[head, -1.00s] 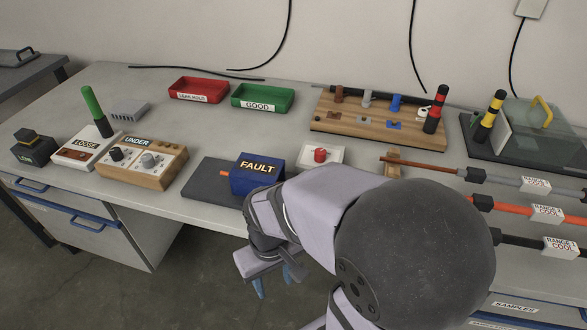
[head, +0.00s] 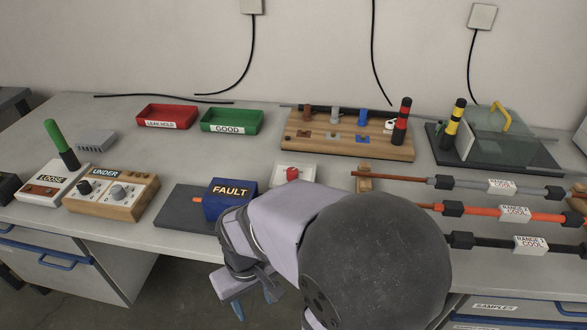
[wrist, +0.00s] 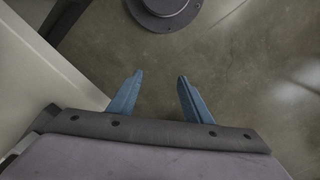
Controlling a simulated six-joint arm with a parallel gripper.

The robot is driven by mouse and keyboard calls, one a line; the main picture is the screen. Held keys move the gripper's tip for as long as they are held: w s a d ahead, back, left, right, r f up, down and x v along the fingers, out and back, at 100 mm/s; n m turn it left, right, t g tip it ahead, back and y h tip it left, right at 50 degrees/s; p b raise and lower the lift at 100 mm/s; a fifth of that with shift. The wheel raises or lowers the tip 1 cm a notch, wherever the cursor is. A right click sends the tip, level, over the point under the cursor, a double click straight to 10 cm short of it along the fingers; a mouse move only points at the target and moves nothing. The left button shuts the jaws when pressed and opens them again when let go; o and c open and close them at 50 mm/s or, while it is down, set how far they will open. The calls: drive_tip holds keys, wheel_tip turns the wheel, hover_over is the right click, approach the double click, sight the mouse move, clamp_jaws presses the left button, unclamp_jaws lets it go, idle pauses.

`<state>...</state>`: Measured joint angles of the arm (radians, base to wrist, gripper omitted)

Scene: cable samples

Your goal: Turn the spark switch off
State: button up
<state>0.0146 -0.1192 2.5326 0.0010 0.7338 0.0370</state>
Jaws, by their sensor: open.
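No label reading "spark" is legible, so I cannot tell for sure which control is the spark switch. A red knob (head: 292,174) stands on a small white box (head: 307,174) at the middle of the bench, partly hidden by my arm. At the right, a clear-covered unit (head: 510,140) with a yellow handle stands on a dark base beside a yellow-and-black post (head: 456,120). My gripper (head: 254,303) hangs below the bench's front edge, apart from these things. In the wrist view its two blue fingers (wrist: 160,76) are spread and empty over the floor.
A blue FAULT box (head: 229,199) sits near the front edge. UNDER (head: 132,205) and LOOSE (head: 45,190) boxes stand left, red (head: 168,109) and green (head: 228,114) trays behind. A wooden board (head: 350,148) holds several parts. Cable samples (head: 510,214) run along the right front.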

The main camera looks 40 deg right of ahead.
drive_tip(key=w+d+r+m+p, duration=0.2)
drive_tip(key=w+d+r+m, duration=0.1)
drive_tip(key=m, duration=0.1)
drive_tip(key=w+d+r+m+p, duration=0.2)
drive_tip(key=w+d+r+m, duration=0.2)
drive_tip(key=m, duration=0.1)
drive_tip(key=w+d+r+m+p, duration=0.2)
drive_tip(key=w+d+r+m, duration=0.1)
drive_tip(key=w+d+m, duration=0.1)
drive_tip(key=shift+w+d+r+m+g+y+p, duration=0.2)
drive_tip(key=shift+r+m+g+y+p, duration=0.1)
drive_tip(key=shift+m+g+y, duration=0.1)
drive_tip(key=w+d+r+m+t+y+p, duration=0.1)
drive_tip(key=w+d+r+m+t+p, duration=0.15)
drive_tip(key=w+d+m, duration=0.45)
drive_tip(key=m+t+p, duration=0.2)
drive_tip(key=m+t, duration=0.1)
drive_tip(key=m, duration=0.8)
approach(294, 171)
drive_tip(key=w+f, duration=0.1)
drive_tip(key=shift+x, duration=3.85)
drive_tip(key=shift+s+a, duration=0.1)
drive_tip(key=shift+s, duration=0.05)
drive_tip(key=shift+g, duration=0.25)
drive_tip(key=c, duration=1.1)
